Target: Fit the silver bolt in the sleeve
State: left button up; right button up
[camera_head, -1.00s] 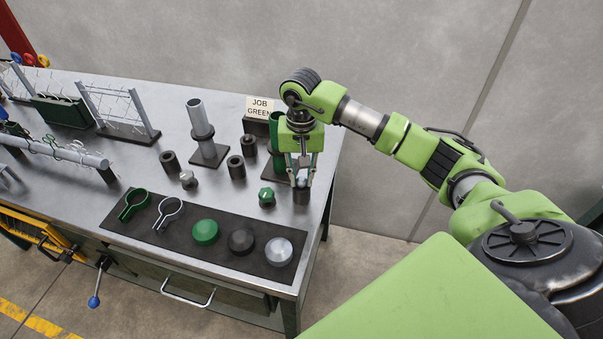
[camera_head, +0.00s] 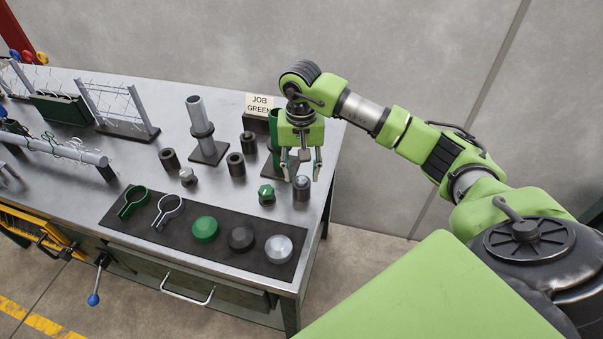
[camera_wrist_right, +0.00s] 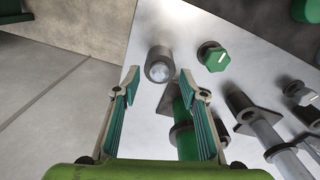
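A dark cylindrical sleeve (camera_head: 302,194) stands near the right edge of the bench. A silver rounded piece (camera_head: 302,181), which looks like the silver bolt, sits in its top; in the right wrist view the piece (camera_wrist_right: 160,72) shows in the sleeve's mouth, but its depth is hard to tell. My right gripper (camera_head: 301,170) is open just above and behind the sleeve. In the wrist view its spread fingers (camera_wrist_right: 158,78) hold nothing. Another silver hex-headed piece (camera_head: 187,175) stands farther left on the bench. My left gripper is out of view.
A green hex-headed piece (camera_head: 266,193) stands just left of the sleeve. Other dark sleeves (camera_head: 236,165) and upright posts (camera_head: 197,115) stand farther left. A black mat (camera_head: 150,228) with clamps and round caps lies in front. The bench ends close to the right.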

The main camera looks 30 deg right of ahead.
notch_tip(320, 180, up, 11)
dwell(0.3)
jog(key=shift+f, duration=0.15)
dwell(0.3)
